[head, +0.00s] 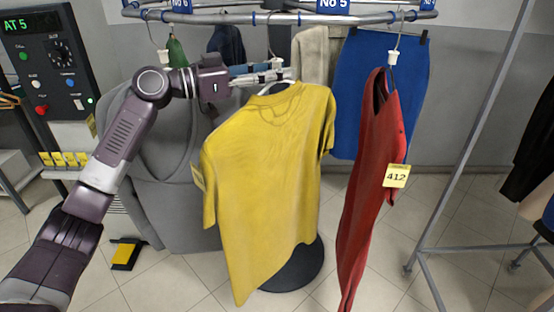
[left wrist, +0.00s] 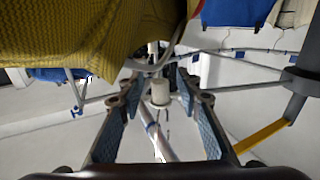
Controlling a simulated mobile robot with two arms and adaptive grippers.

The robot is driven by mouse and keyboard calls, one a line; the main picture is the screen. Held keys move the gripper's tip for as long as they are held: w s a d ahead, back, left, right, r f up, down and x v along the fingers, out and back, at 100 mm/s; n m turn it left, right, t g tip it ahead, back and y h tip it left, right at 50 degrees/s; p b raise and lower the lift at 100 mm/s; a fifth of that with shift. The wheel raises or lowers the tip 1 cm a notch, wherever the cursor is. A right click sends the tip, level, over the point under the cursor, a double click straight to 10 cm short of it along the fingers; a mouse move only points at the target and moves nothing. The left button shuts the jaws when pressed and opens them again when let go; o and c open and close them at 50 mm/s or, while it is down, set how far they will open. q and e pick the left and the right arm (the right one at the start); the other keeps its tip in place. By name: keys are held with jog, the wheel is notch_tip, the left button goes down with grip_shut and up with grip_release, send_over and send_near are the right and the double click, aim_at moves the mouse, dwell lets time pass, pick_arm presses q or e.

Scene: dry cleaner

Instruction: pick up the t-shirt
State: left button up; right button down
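A yellow t-shirt (head: 265,170) hangs from the round rail in the middle of the head view, on a pale hanger. Its cloth also fills the upper left of the left wrist view (left wrist: 80,45). My left gripper (head: 285,72) is at the hanger's neck, just above the collar. In the left wrist view its fingers (left wrist: 160,95) are apart, with the white hanger fitting (left wrist: 159,88) between them and gaps showing at both sides. My right gripper is not in view.
A red garment (head: 368,170) with tag 412 (head: 396,176) hangs close to the right of the shirt, and a blue skirt (head: 380,90) hangs behind it. The rail (head: 300,19) runs above. A control panel (head: 48,65) stands at the left.

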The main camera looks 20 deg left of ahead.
pick_arm(q)
jog(key=shift+w, duration=0.1)
grip_shut()
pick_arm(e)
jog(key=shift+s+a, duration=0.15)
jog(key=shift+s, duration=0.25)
pick_arm(q)
jog(key=shift+r, duration=0.1)
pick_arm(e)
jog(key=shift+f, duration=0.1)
